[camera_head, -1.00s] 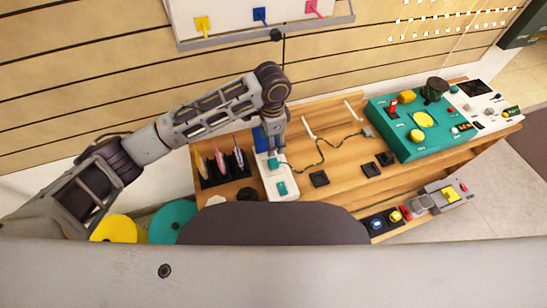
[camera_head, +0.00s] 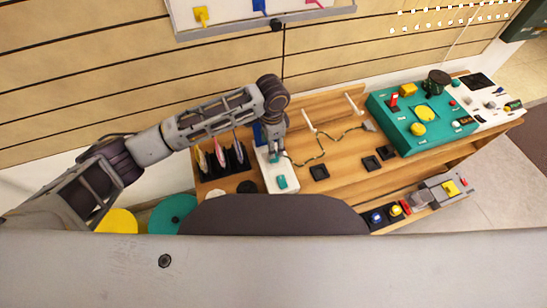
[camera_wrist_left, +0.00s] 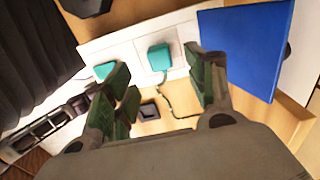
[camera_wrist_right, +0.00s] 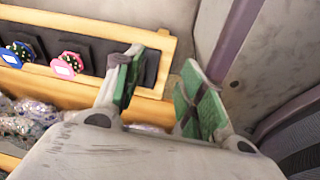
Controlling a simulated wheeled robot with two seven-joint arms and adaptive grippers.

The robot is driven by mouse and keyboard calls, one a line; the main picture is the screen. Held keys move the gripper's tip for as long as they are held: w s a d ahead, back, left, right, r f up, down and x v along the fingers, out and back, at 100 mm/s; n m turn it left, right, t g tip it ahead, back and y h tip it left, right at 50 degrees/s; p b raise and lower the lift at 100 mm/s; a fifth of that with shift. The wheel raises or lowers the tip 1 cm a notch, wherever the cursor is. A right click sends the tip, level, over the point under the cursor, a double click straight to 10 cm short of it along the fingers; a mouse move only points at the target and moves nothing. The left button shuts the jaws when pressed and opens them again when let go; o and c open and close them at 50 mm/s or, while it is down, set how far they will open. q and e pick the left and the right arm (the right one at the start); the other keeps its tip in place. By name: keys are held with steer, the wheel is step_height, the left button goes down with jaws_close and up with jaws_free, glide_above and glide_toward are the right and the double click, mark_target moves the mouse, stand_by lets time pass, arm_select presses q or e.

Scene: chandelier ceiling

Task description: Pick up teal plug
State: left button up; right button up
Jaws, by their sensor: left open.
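The teal plug (camera_wrist_left: 158,57) sits on a white strip with a thin dark cord running from it. In the left wrist view it shows beyond my open left gripper (camera_wrist_left: 157,72), between the lines of the two green-padded fingers. A second teal piece (camera_wrist_left: 104,70) lies on the same strip to its left, partly behind a finger. In the head view my left gripper (camera_head: 273,150) points down over the strip and partly hides the plug; the other teal piece (camera_head: 281,182) shows nearer me. My right gripper (camera_wrist_right: 160,78) is open and empty.
The cord (camera_head: 325,150) crosses the wooden desk (camera_head: 340,165). A blue panel (camera_wrist_left: 245,45) stands close beside the left fingers. A dark rack with pens (camera_head: 222,158) is left of the strip. A teal control box (camera_head: 405,135) stands at right. Black square frames (camera_head: 319,172) lie mid-desk.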

arm_select(q)
steer(key=shift+f, duration=1.3)
arm_select(e)
steer(key=shift+w+a+r, duration=0.2)
steer(key=shift+w+a, duration=0.15)
steer(key=shift+w, duration=0.1)
steer(key=shift+s, duration=0.1)
arm_select(q)
steer(key=shift+f, duration=0.55)
steer(key=f, duration=0.1)
steer(key=f+b, duration=0.1)
steer(key=f, duration=0.1)
steer(key=shift+d+f, duration=0.2)
steer(key=shift+f, duration=0.35)
arm_select(e)
steer(key=shift+w+a+r, duration=0.1)
steer(key=shift+w+a, duration=0.15)
steer(key=shift+w, duration=0.4)
steer(key=shift+w+a+r, duration=0.1)
steer(key=shift+w+a, duration=0.15)
steer(key=shift+w, duration=0.35)
steer(key=shift+s, duration=0.2)
